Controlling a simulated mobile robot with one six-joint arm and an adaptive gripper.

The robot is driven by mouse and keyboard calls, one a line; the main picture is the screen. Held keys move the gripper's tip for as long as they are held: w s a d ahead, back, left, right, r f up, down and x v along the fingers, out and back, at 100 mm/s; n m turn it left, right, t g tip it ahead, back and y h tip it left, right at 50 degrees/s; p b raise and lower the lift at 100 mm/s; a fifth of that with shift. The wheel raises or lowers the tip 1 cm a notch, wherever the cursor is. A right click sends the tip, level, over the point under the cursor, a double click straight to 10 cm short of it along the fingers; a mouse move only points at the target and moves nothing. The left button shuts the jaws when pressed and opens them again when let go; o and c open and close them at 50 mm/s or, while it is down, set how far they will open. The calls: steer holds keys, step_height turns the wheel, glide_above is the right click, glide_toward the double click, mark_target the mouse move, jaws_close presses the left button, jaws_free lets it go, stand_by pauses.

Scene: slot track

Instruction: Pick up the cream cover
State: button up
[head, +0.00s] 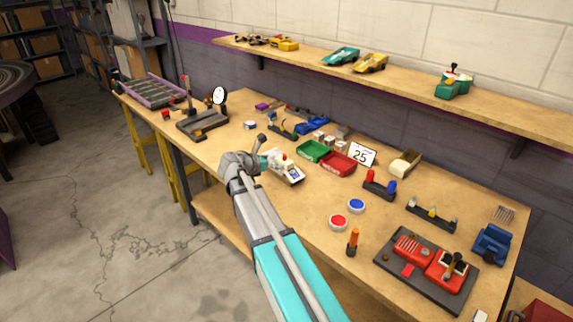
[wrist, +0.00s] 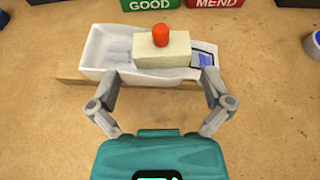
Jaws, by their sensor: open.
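The cream cover (wrist: 150,52) is a block with a red knob (wrist: 161,35) on top. In the wrist view it sits across the right part of a white tray-like body (wrist: 105,50) that has a blue panel (wrist: 203,58) at its right end. In the head view the white body (head: 291,175) lies on the bench just beyond my gripper (head: 268,161), and the cover is small there. In the wrist view my gripper (wrist: 160,76) is open, its fingers apart at the near side of the white body. Nothing is between the fingertips except bench and the body's near edge.
A green bin (head: 313,151) marked GOOD and a red bin (head: 338,164) marked MEND stand just behind. A blue button (head: 356,205) and a red button (head: 338,222) are to the right. Another cream piece (head: 405,164) lies farther right. Bare bench (wrist: 40,130) surrounds my gripper.

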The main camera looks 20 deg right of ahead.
mark_target(282, 160)
steer(key=shift+w+d+f, duration=0.15)
steer(key=shift+d+f, duration=0.05)
steer(key=shift+d, duration=0.3)
steer(key=shift+d, duration=0.1)
steer(key=shift+b+x, duration=1.05)
steer(key=shift+x, duration=1.5)
steer(key=shift+w, duration=0.1)
steer(key=c, duration=0.4)
